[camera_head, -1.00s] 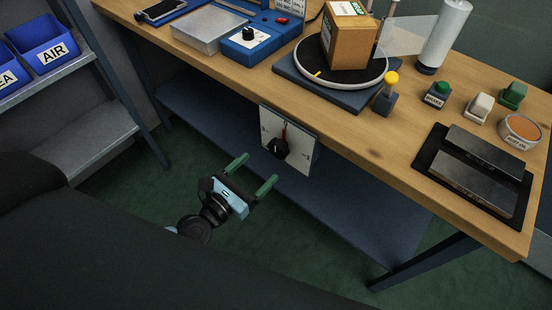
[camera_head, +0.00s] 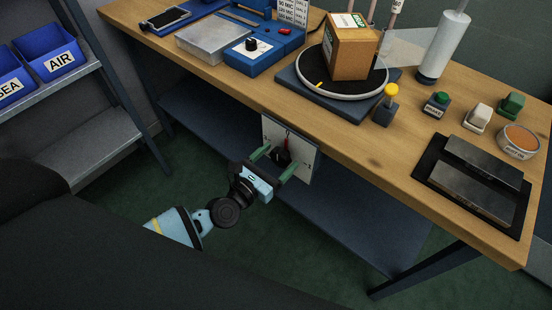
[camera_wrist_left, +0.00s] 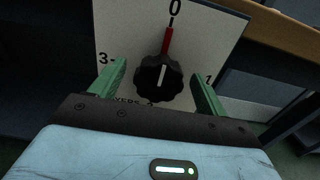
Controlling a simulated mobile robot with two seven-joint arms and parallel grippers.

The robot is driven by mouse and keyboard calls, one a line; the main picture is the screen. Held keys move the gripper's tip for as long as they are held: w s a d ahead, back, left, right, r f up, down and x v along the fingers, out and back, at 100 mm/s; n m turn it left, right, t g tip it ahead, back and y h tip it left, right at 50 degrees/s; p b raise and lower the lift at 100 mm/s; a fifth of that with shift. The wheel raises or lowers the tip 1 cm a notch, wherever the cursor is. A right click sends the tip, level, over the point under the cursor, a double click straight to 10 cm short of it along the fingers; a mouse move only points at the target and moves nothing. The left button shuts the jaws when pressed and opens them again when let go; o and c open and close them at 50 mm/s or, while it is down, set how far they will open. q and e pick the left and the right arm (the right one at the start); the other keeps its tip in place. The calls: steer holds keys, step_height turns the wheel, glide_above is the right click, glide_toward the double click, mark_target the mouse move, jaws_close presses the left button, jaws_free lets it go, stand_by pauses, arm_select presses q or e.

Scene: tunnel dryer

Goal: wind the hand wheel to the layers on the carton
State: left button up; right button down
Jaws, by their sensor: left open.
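The hand wheel (camera_wrist_left: 158,80) is a black knob with a scalloped rim on a white dial plate (camera_wrist_left: 122,30) under the bench's front edge. Its white line and a red pointer (camera_wrist_left: 167,42) are near the 0 mark; 3 and 1 show at the sides. It also shows in the head view (camera_head: 281,157), partly hidden by my gripper. My left gripper (camera_head: 275,161) is open, with its green fingers on either side of the wheel, apart from it in the left wrist view (camera_wrist_left: 161,82). The carton (camera_head: 350,50) stands on the round turntable (camera_head: 340,92); its layer marking is unreadable here. My right gripper is out of view.
A blue control box (camera_head: 262,50) with a knob and a yellow-topped button post (camera_head: 386,105) are on the bench (camera_head: 345,140). Green and white stamps and a tin (camera_head: 518,141) stand right. A blue lower shelf (camera_head: 345,225) runs below. Bins (camera_head: 50,52) are at left.

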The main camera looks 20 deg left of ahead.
arm_select(q)
steer(key=shift+c, duration=0.4)
steer(key=c, duration=0.9)
